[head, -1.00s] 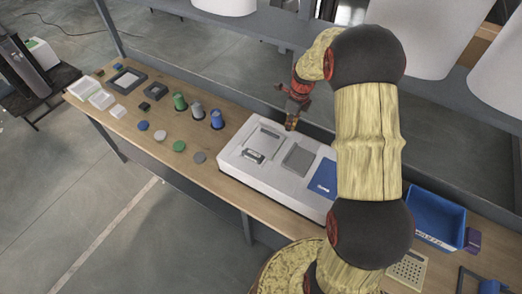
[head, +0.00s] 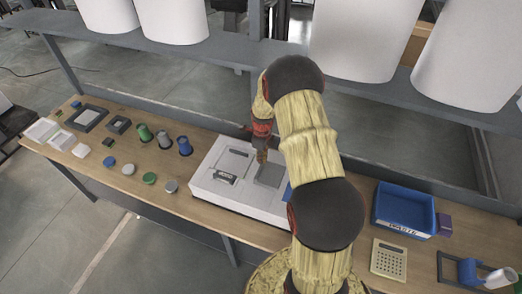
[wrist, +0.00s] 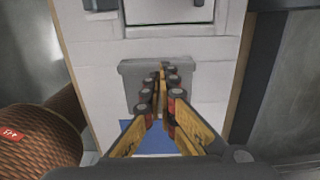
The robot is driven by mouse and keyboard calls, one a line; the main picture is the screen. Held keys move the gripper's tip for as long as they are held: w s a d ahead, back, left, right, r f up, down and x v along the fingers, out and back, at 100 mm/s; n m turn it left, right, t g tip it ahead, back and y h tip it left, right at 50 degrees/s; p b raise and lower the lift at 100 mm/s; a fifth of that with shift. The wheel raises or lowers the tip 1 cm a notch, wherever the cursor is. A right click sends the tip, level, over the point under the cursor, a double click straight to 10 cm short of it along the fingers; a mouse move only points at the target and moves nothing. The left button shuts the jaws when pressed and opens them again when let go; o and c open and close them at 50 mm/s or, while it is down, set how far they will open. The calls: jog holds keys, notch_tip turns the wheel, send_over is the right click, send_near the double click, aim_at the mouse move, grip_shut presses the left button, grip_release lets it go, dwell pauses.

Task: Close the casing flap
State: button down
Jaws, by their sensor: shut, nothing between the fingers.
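The white casing (head: 207,183) lies on the wooden bench. Its top carries a pale framed panel (head: 233,160) with a small dark-fronted piece (head: 224,178) beside it, a grey panel (head: 270,176), and a blue panel mostly hidden by my arm. I cannot tell for certain which panel is the flap or how far it stands open. My gripper (head: 262,157) is shut and empty, pointing down over the grey panel. In the wrist view my fingers (wrist: 161,82) are in front of the grey panel (wrist: 131,73); contact is unclear. The blue panel (wrist: 156,139) shows between the fingers.
Coloured cylinders (head: 165,141) and discs stand left of the casing, with frames and white trays further left. A grey rail and large white cylinders (head: 366,38) are behind the bench.

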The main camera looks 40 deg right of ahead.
aim_at(270, 174)
jog(key=shift+f, duration=1.45)
